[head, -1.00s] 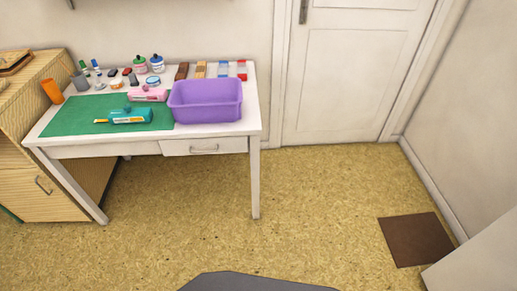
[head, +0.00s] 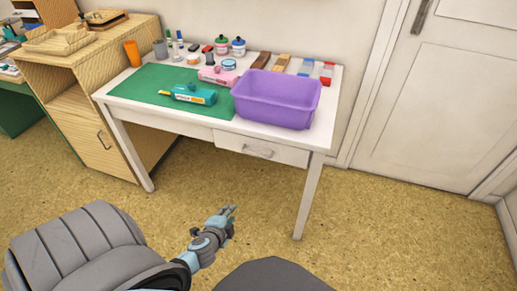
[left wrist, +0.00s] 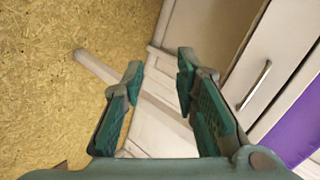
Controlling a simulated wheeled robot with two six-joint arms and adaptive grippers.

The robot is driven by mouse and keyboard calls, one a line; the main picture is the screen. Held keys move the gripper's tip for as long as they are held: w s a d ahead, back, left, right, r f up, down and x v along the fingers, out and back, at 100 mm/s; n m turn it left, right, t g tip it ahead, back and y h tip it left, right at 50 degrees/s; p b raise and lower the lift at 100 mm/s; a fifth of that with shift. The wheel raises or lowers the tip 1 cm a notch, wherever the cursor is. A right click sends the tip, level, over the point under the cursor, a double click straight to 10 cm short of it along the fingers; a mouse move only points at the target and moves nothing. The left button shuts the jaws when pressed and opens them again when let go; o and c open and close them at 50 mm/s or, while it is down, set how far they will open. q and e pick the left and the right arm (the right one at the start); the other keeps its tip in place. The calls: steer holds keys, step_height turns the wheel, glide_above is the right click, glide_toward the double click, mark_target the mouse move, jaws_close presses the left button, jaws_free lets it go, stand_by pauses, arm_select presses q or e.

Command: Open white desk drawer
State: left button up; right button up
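The white desk (head: 290,158) stands ahead in the head view. Its white drawer (head: 235,143) with a metal handle (head: 258,151) is closed, at the desk's right front. My left gripper (head: 230,213) is below and in front of the drawer, over the floor, apart from it. In the left wrist view the gripper (left wrist: 160,75) shows two spread fingers with nothing between them. The drawer handle (left wrist: 254,85) lies to the right of the fingers there. My right gripper is not in view.
A purple bin (head: 275,98), a green mat (head: 150,88), a teal tool (head: 190,95) and several bottles stand on the desk. A wooden cabinet (head: 95,130) stands left of the desk. The floor before the drawer is clear; a desk leg (head: 308,200) stands at right.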

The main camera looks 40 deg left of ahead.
arm_select(q)
steer(key=w+r+m+t+y+b, duration=0.15)
steer(key=w+r+m+t, duration=0.45)
steer(key=r, duration=0.6)
steer(key=w+a+f+n+b, duration=0.1)
steer(key=w+a, duration=0.1)
steer(key=w, duration=0.4)
steer(key=w+a+f+n+g+b, duration=0.1)
steer(key=w+a, duration=0.1)
steer(key=w, duration=0.5)
steer(key=shift+w+a+f+h+b, duration=0.3)
steer(key=shift+h+b, duration=0.05)
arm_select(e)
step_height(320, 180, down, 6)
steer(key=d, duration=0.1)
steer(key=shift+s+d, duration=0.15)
arm_select(q)
steer(key=shift+c, duration=0.3)
jaws_close()
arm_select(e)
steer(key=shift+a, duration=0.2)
